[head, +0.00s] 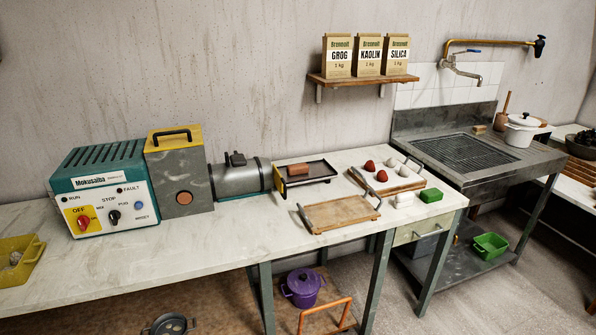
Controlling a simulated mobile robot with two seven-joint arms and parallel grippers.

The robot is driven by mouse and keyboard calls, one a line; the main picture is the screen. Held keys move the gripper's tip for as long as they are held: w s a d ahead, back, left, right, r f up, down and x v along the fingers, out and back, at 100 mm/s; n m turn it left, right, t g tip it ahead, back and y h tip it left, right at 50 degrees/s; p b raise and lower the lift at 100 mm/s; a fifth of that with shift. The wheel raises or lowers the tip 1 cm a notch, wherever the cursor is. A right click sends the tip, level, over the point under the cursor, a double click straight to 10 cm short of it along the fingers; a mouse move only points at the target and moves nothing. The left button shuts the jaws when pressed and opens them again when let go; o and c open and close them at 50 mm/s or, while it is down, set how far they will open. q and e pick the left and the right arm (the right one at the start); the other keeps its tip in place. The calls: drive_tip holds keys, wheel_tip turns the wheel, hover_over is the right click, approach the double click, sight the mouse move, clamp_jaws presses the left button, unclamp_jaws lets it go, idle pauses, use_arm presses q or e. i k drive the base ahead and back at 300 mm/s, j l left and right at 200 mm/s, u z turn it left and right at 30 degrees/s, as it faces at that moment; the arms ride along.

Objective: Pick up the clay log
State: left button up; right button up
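A short reddish-brown block (298,169), which looks like the clay log, lies on a dark shallow tray (318,176). The tray stands on the worktop just right of the grey barrel (240,180) of the teal machine (102,190). The block lies near the tray's left end, by the yellow end of the barrel. Neither of my grippers is in view.
An empty wooden tray with handles (340,213) lies in front, near the table's front edge. To the right are a board (398,185) with red and white balls, and a green block (431,195). A sink (465,155) stands further right. The front-left worktop (150,255) is clear.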

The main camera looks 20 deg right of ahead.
sight(300, 169)
drive_tip(key=l+u, duration=0.1)
drive_tip(key=u, duration=0.4)
drive_tip(key=l+u, duration=0.3)
drive_tip(key=l, duration=0.15)
drive_tip(key=l+u, duration=0.25)
drive_tip(key=l, duration=0.2)
drive_tip(key=l+u, duration=0.1)
drive_tip(key=l, duration=0.5)
drive_tip(key=k+l+u, duration=0.1)
drive_tip(key=l, duration=0.5)
drive_tip(key=k+l+u, duration=0.1)
drive_tip(key=l, duration=0.5)
